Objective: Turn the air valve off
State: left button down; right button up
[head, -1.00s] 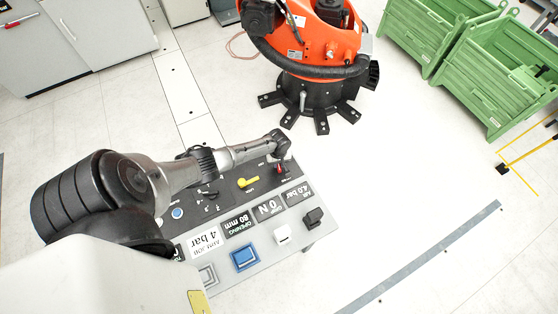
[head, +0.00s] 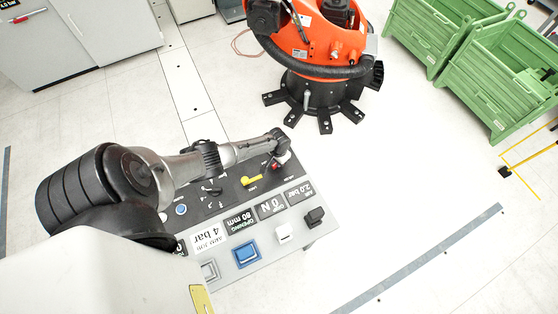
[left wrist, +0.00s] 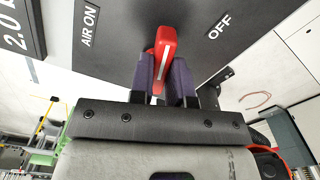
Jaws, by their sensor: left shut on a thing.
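The air valve's red handle (left wrist: 164,45), with a white line on it, stands between the fingers of my left gripper (left wrist: 163,82) in the left wrist view. The gripper is shut on it. The handle points between the "AIR ON" label (left wrist: 88,26) and the "OFF" label (left wrist: 218,27). In the head view my left gripper (head: 279,163) is at the far right corner of the control panel (head: 225,193), with a little of the red handle showing. The air display (head: 299,193) reads 2.0 bar. My right gripper is not in view.
An orange robot (head: 312,50) stands behind. Green crates (head: 510,80) are at the right. Floor right of the panel is clear.

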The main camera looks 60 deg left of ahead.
pick_arm(q)
jog(key=shift+a+m, duration=0.2)
jog(key=shift+m, duration=1.7)
jog(key=c, duration=1.1)
grip_release()
jog(key=shift+r, duration=0.45)
jog(key=shift+r+p, duration=1.3)
jog(key=shift+r, duration=5.1)
